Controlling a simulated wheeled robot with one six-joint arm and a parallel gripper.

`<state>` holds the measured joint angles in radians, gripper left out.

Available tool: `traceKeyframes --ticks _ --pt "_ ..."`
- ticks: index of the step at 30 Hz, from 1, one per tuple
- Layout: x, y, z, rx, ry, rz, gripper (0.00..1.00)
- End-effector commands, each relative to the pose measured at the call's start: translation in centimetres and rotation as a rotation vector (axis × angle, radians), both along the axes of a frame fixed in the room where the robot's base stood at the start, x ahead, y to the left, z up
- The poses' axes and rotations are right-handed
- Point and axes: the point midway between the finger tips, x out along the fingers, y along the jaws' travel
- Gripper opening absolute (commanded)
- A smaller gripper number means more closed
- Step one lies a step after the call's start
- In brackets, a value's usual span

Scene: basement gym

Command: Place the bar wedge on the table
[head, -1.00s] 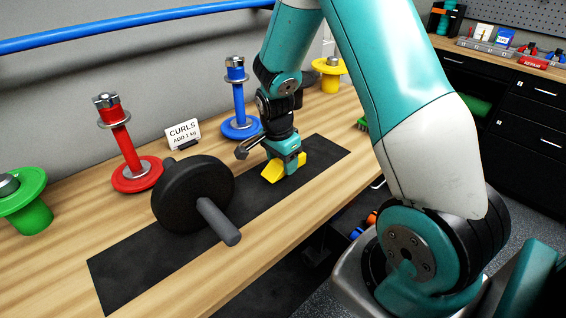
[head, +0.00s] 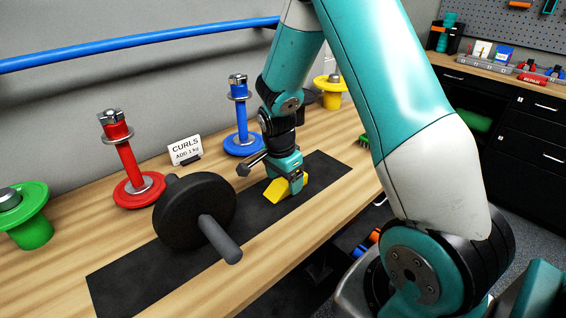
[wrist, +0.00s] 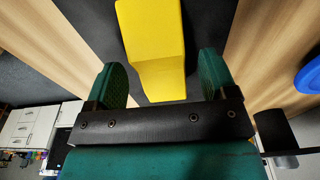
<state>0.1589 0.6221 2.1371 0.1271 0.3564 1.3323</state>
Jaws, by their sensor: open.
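The yellow bar wedge (head: 275,191) rests on the black mat (head: 128,272), which lies along the wooden table (head: 60,265). My gripper (head: 287,184) is low over the mat at the wedge, and part of the wedge is hidden behind a finger. In the wrist view the wedge (wrist: 152,45) reaches in between the two spread green fingers of my gripper (wrist: 163,78). A gap shows on each side of it, and the jaws are open. The head view does not show clearly whether a finger touches the wedge.
A barbell with a black plate (head: 182,212) lies left of my gripper on the mat. Behind stand red (head: 122,150), blue (head: 241,125) and yellow (head: 330,83) weight posts and a CURLS sign (head: 185,150). A green one (head: 27,222) is at left. The mat's right end is clear.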

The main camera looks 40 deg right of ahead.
Motion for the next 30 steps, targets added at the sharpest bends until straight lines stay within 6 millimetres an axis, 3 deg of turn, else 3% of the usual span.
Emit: traceKeyframes --ticks 12,17,20,23,25,30 --pt "0.0 1.1 8.6 -0.001 -0.005 0.001 0.78" --pt "0.0 1.3 10.5 0.000 -0.002 0.002 0.78" --pt "-0.4 2.5 11.5 0.016 -0.006 0.079 0.78" --pt "-2.0 6.4 13.3 0.070 -0.017 0.353 0.78" --pt "-4.2 10.3 14.9 0.121 -0.037 0.655 0.78" --pt "-12.1 18.9 17.9 0.226 -0.126 1.451 0.78"
